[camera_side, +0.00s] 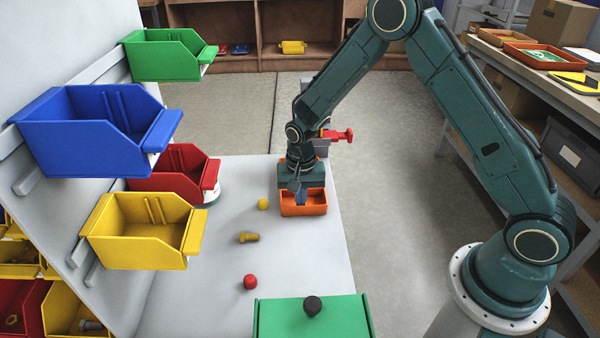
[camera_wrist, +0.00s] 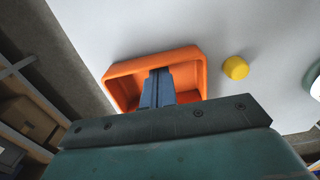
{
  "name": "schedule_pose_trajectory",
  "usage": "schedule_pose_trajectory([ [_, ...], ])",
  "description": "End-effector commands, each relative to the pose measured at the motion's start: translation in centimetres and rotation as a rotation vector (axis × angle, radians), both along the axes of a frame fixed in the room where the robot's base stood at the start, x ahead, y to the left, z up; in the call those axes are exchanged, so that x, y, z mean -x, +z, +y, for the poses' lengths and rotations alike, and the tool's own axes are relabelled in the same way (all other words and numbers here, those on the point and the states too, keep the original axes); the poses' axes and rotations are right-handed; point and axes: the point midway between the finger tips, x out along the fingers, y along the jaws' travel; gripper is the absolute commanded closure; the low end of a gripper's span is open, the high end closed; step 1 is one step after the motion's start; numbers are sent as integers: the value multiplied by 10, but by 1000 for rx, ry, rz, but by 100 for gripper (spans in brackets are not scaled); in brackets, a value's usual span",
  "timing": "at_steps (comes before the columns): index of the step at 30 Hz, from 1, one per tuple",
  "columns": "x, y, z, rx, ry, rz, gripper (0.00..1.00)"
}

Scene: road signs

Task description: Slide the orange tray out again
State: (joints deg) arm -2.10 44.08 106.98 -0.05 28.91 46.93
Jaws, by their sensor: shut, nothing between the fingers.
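The orange tray (camera_side: 304,209) sits on the light table near its right edge in the side view. In the wrist view the orange tray (camera_wrist: 190,55) is partly hidden behind my gripper's body. My gripper (camera_side: 301,201) points down with its fingertips over or inside the tray. In the wrist view my gripper's blue-grey fingers (camera_wrist: 158,82) are together with nothing between them. I cannot tell whether the fingers touch the tray's floor or wall.
A yellow knob (camera_side: 263,204), a brass bolt (camera_side: 249,237) and a red knob (camera_side: 250,282) lie left of the tray. A green box (camera_side: 275,318) with a black knob (camera_side: 312,306) stands in front. Blue (camera_side: 85,130) and yellow (camera_side: 140,240) bins hang on the left panel.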

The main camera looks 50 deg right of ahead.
Motion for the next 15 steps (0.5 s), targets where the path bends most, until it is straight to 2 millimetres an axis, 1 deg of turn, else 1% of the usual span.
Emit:
schedule_pose_trajectory([
  [10,1,0,2,0,1,0,100],
  [13,7,0,8,0,3,1,100],
  [15,14,0,14,0,4,3,100],
])
